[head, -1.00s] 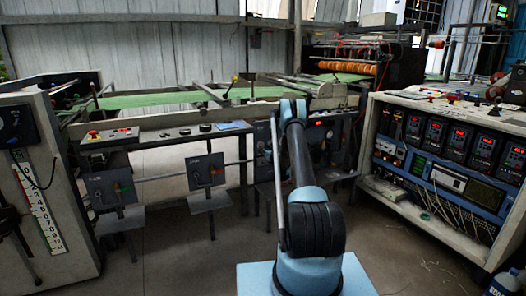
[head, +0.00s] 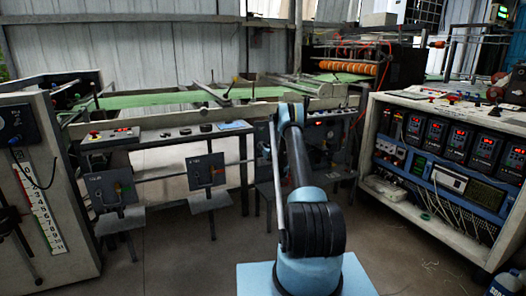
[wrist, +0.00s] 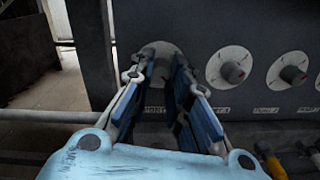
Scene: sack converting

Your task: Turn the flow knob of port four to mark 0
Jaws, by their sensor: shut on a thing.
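In the wrist view my gripper (wrist: 161,76) reaches toward a dark panel, with one blue-padded finger on each side of the leftmost knob. It is shut on that flow knob, which the fingers mostly hide. The knob's round grey dial plate (wrist: 160,52) shows around the fingertips. Its pointer and the marks cannot be read, and the label below is partly covered. In the head view my arm hides the gripper and this knob.
To the right on the panel are a second knob (wrist: 231,70) and a third knob (wrist: 290,74), both with red pointer marks. A pale horizontal pipe (wrist: 50,116) runs below left. In the head view an instrument cabinet (head: 378,104) stands right; open floor lies left of my arm.

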